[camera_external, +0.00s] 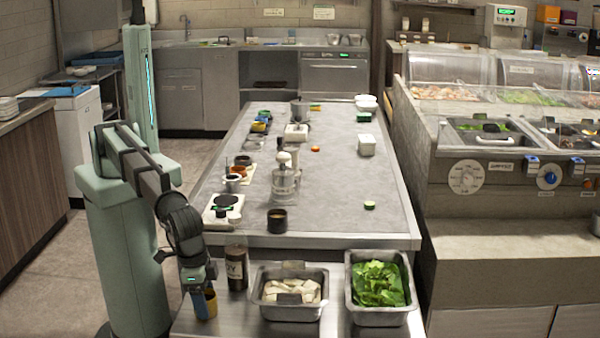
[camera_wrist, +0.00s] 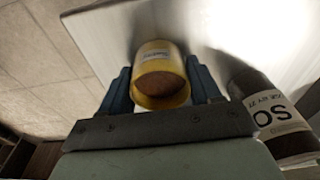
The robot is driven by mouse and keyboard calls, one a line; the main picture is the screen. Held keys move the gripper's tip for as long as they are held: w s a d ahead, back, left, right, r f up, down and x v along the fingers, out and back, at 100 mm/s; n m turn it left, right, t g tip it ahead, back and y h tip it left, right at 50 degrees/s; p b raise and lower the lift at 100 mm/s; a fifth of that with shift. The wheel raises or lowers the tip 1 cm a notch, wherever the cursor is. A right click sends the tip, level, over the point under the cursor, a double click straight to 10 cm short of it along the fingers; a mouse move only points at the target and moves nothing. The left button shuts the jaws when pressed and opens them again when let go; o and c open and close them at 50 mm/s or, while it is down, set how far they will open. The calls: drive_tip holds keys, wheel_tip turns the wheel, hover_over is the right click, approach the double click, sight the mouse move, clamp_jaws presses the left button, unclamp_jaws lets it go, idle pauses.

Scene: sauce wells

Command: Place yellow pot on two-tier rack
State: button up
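The yellow pot (camera_external: 211,303) stands at the left front of the steel counter, below my gripper (camera_external: 204,290). In the wrist view the yellow pot (camera_wrist: 158,52) has a pale label and brown contents. The blue fingers of my gripper (camera_wrist: 160,78) lie along both sides of the pot with no clear gap, so it looks shut on it. The pot looks low against the counter; I cannot tell whether it is lifted. I cannot clearly make out a two-tier rack; small coloured pots (camera_external: 261,122) are grouped at the long table's far left.
A dark sauce bottle (camera_external: 237,268) stands close right of my gripper. Trays of white blocks (camera_external: 290,310) and green leaves (camera_external: 380,318) sit further right. A black cup (camera_external: 277,221), a scale (camera_external: 222,212) and a blender (camera_external: 285,182) stand on the long table (camera_external: 335,200); its right middle is mostly clear.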

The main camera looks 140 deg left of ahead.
drive_tip(key=o, duration=0.4)
drive_tip(key=shift+r, duration=0.1)
wheel_tip(320, 180, up, 12)
drive_tip(key=s+d, duration=0.1)
idle(0.5)
